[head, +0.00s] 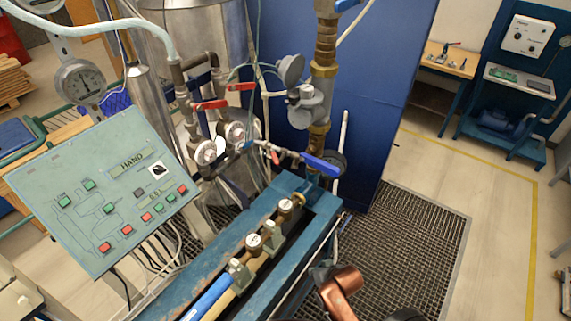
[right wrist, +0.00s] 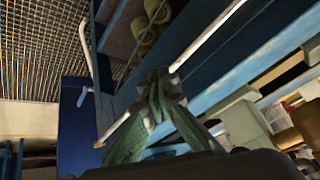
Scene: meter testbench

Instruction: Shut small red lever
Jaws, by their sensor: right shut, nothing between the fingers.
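A small red lever (head: 275,157) sits on the thin pipework just left of the blue lever (head: 321,165), above the blue bench frame. Two larger red levers, one left (head: 211,105) and one right (head: 240,87), are on the pipes above it. My right gripper (right wrist: 160,92) is shut and empty in the right wrist view, close to a blue beam. In the head view, my right arm comes in at the bottom, right of the bench and well below the small red lever. The small red lever cannot be made out in the right wrist view. My left gripper is not in view.
A green control panel (head: 110,190) stands at the left. The blue bench frame (head: 318,243) holds several small gauges and a brass pipe. A dark floor grating (head: 425,250) lies at the right. A tall blue panel (head: 375,90) stands behind.

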